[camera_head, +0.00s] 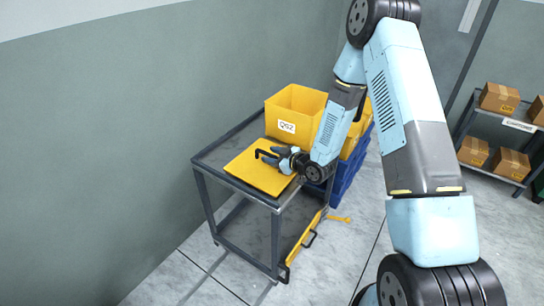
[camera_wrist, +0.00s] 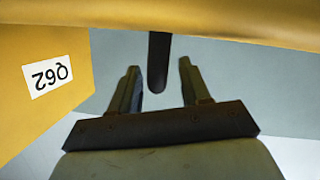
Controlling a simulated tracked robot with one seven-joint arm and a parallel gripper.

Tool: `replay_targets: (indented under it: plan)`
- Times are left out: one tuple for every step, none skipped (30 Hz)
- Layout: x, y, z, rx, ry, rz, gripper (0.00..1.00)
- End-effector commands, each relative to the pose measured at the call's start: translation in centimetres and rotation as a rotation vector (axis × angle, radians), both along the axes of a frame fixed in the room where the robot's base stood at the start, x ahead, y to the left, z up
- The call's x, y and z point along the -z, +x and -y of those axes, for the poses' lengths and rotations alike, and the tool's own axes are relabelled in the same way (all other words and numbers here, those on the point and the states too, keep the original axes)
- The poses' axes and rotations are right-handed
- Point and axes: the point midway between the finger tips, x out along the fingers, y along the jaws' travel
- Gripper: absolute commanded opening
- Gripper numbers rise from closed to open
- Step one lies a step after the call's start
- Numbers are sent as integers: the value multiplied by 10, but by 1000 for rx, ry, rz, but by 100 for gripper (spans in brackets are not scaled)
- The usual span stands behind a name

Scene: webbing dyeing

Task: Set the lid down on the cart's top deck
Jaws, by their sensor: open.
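The yellow lid (camera_head: 258,172) lies flat on the top deck (camera_head: 225,151) of the grey cart, at its near side, with its black handle (camera_head: 265,155) upward. My gripper (camera_head: 274,156) is just above the lid at the handle, with its jaws open. In the wrist view my gripper (camera_wrist: 160,78) has the handle (camera_wrist: 158,62) between its two fingers, with a visible gap on each side. The lid (camera_wrist: 220,20) shows there as a yellow band along the top. Part of the lid is hidden by my gripper in the head view.
A yellow bin (camera_head: 294,108) labelled Q62 stands open on the deck behind the lid. Blue crates (camera_head: 348,172) stand behind the cart. A shelf with cardboard boxes (camera_head: 499,97) is at right.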

Motion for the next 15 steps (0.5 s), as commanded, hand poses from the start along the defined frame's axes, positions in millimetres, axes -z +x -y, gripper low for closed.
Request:
replay_targets:
  plan:
    - [-2,-3,5,2,-1,0,47]
    - [-3,-5,8,2,-1,0,47]
    - [-5,-9,12,1,0,-1,47]
    - [-6,-12,16,1,0,-1,47]
    - [-8,-16,20,2,0,-1,47]
    - [-10,-20,27,3,0,-2,47]
    - [-11,-24,31,3,-1,-1,47]
    - [-13,-28,35,2,0,-1,47]
    - [-15,-33,42,3,-1,-1,47]
    - [-17,-36,46,4,-1,-1,47]
    - [-18,-40,50,2,-1,0,47]
    - [-20,-44,56,2,-1,0,47]
    - [-22,-47,60,2,-1,0,47]
    - [-23,-51,63,3,-1,-1,47]
    - [-25,-54,67,1,0,-1,47]
